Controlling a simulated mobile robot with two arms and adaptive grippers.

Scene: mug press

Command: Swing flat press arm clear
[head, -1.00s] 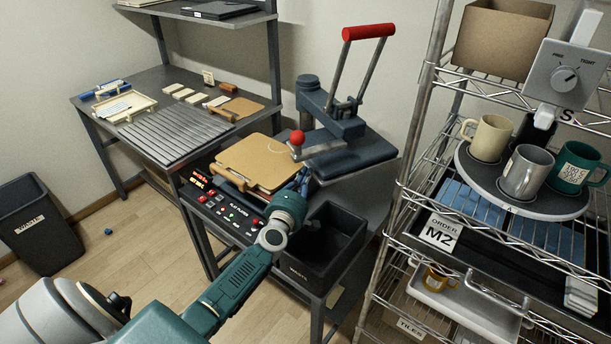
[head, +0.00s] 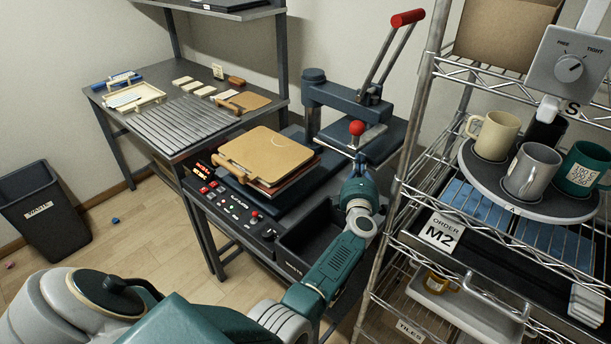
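The flat press stands on the dark table, with its dark blue swing arm (head: 340,97) pointing right and toward me from its post (head: 313,90). The red-gripped lever (head: 408,18) stands raised. A red ball knob (head: 357,128) is at the front of the swung head plate (head: 352,138). My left gripper (head: 361,160) is just below the knob, at the plate's front edge; its fingers are small and dark, and I cannot tell if they are closed on anything. The tan board stack (head: 268,155) on the press base lies uncovered. My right gripper is not in view.
A control panel (head: 232,208) with lit digits fronts the press. The wire shelf (head: 405,200) with mugs on a round tray (head: 480,172) stands close on the right.

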